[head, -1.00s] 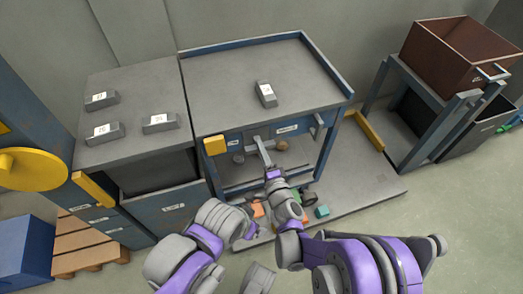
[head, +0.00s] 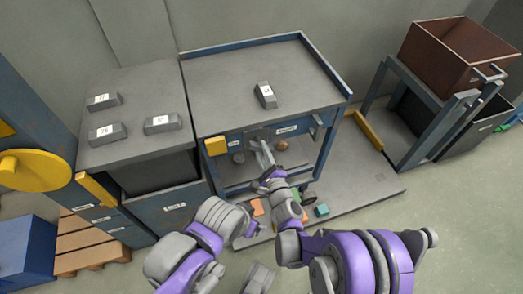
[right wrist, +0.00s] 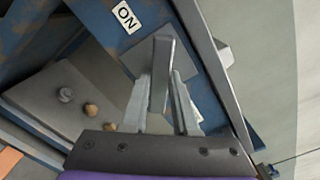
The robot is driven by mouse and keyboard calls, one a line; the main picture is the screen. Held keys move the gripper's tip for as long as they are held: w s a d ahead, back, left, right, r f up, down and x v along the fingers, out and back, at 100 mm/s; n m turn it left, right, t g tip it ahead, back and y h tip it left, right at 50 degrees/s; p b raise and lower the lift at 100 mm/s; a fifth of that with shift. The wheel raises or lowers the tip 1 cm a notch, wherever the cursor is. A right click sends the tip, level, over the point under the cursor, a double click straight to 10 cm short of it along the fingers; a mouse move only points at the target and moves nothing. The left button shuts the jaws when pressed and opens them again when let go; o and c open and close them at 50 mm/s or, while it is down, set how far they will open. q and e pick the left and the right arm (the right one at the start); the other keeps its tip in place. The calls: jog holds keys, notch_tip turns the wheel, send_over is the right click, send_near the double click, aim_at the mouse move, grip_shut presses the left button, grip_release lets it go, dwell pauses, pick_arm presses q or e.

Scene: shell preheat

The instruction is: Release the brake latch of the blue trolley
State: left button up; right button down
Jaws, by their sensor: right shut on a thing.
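The blue trolley (head: 331,134) stands in the middle of the head view, with a grey top and a blue front rail. Its brake latch is a dark grey lever on a grey plate, showing in the right wrist view (right wrist: 163,52). My right gripper (head: 262,152) is at the trolley's front. In the right wrist view its two fingers (right wrist: 160,82) lie on either side of the lever and are shut on it. A white label reading "ON" (right wrist: 126,17) is beside the plate.
A grey block (head: 265,95) lies on the trolley top. A grey cabinet (head: 100,153) with several blocks stands directly left. Coloured pieces, including a teal one (head: 321,210), lie on the low platform below. A rack with a brown bin (head: 457,55) stands right; floor at lower right is clear.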

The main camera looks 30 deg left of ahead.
jog(key=m, duration=0.4)
jog(key=shift+m, duration=0.3)
jog(key=m+b, duration=0.1)
jog(key=m, duration=0.4)
jog(key=shift+m, duration=0.3)
jog(key=c, duration=0.7)
grip_release()
jog(key=v, duration=1.1)
jog(key=shift+w, duration=0.1)
